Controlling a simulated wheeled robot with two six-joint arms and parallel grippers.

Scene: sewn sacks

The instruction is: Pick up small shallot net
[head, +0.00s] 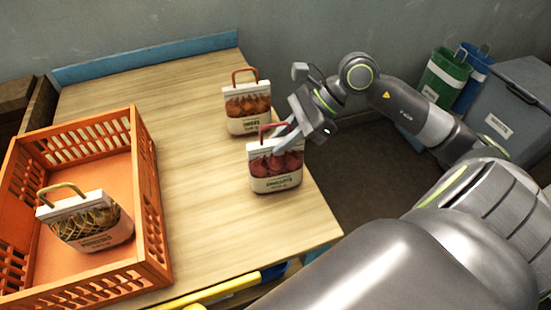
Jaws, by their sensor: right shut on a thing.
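The small shallot net (276,170) is a red net with pale bands and a red loop handle. It stands upright near the table's right edge. My right gripper (279,134) is at its top and shut on it, around the handle area. The fingertips partly cover the handle, so the exact grip is hard to see. The net's base appears to be on or just above the table; I cannot tell which. My left gripper is not in view.
An orange net (248,108) with a brown handle stands just behind the shallot net. An orange crate (148,205) at the left holds another net (85,222) with an olive handle. The wooden table (195,150) is clear between them. Green bin (443,75) and grey bin (507,105) stand beyond.

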